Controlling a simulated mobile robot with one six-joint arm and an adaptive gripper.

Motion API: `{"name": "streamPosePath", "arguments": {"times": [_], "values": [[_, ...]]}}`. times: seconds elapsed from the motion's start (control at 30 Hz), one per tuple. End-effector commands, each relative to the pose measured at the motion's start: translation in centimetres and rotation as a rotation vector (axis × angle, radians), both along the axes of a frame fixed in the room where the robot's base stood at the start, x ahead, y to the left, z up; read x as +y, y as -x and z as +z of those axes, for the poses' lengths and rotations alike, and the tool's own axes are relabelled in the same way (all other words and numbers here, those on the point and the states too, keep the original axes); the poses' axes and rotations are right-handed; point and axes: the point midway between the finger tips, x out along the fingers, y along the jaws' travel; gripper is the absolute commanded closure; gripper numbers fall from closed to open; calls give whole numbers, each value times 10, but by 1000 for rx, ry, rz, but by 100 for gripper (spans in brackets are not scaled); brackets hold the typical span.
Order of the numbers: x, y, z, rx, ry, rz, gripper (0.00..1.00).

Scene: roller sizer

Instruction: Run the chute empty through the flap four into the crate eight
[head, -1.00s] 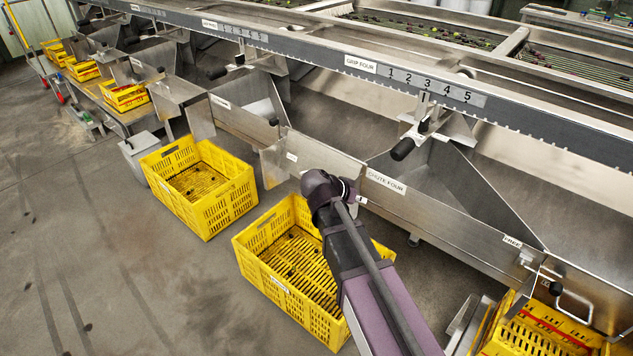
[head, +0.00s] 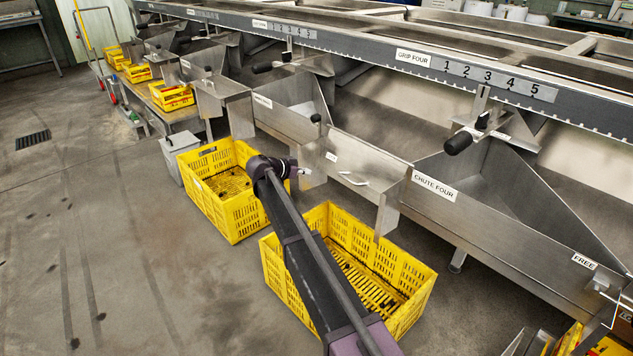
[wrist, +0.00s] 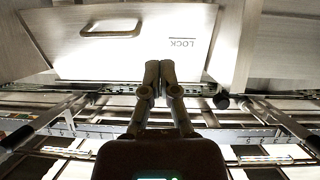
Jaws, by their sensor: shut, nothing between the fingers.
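Chute four (head: 435,187) is a steel trough at the right in the head view; the part of its inside that shows looks bare. At its left is a steel flap with a small label and a pale handle (head: 352,178); I cannot tell how far it stands open. The wrist view shows a steel plate with a handle (wrist: 110,28) and the word LOCK upside down. My gripper (wrist: 160,75) is shut and empty, below this plate in the picture. A yellow crate (head: 405,262) stands below the flap, partly behind my arm. No crate number is readable.
Another yellow crate (head: 212,160) stands to the left, beside a grey bin (head: 180,150). A black-knobbed lever (head: 458,142) hangs below the number strip (head: 493,78). A FREE label (head: 583,262) marks the chute's right end. The floor at left is clear.

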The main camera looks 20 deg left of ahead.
Motion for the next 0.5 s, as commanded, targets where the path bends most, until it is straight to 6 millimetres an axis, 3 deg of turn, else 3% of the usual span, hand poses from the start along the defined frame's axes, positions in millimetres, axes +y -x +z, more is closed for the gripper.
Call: {"name": "streamPosePath", "arguments": {"times": [0.03,0.2,0.5], "values": [[24,-8,-12,-17,-6,7,100],[60,-13,-18,-54,-27,19,100],[67,-12,-17,-65,-32,22,100]]}}
